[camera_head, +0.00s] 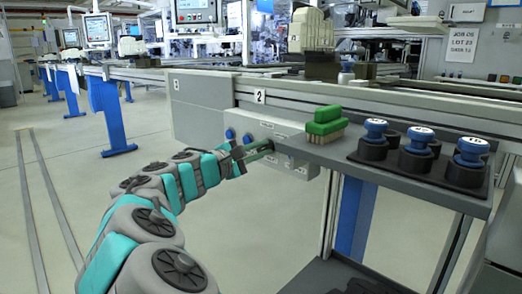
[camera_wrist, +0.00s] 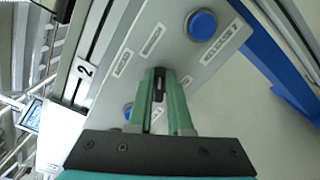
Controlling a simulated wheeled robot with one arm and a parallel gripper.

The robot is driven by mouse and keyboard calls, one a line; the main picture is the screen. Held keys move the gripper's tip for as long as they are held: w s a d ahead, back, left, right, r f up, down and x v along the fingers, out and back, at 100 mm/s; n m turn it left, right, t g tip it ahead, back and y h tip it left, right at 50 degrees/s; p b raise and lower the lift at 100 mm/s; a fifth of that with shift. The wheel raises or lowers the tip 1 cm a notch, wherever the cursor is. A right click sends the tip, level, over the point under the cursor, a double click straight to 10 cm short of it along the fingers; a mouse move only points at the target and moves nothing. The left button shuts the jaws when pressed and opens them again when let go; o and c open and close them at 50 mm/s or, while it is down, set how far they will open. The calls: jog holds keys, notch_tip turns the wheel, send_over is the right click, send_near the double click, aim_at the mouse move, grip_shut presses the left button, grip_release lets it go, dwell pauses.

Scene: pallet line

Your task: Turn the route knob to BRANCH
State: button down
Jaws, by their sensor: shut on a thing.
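A grey control box (camera_head: 300,143) hangs on the side of the line, below the rail marked 2. My gripper (camera_head: 270,147) reaches its front face from the left. In the wrist view my gripper (camera_wrist: 159,78) has its green fingers shut on a small dark knob (camera_wrist: 158,86) on the panel. The fingers hide most of the knob. Pale label strips lie around it, too small to read, so I cannot tell which setting the knob points to.
Blue buttons (camera_head: 229,133) sit left of my gripper; one shows large in the wrist view (camera_wrist: 201,25). A grey shelf (camera_head: 345,152) juts out on the right. It carries a green-backed brush (camera_head: 325,122) and several blue-topped stamps (camera_head: 417,140). Open floor lies below.

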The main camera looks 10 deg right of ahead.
jog(key=c, duration=0.8)
grip_release()
jog(key=shift+c, duration=0.2)
jog(key=v, duration=0.7)
jog(key=shift+s+a, duration=0.25)
jog(key=shift+a, duration=0.1)
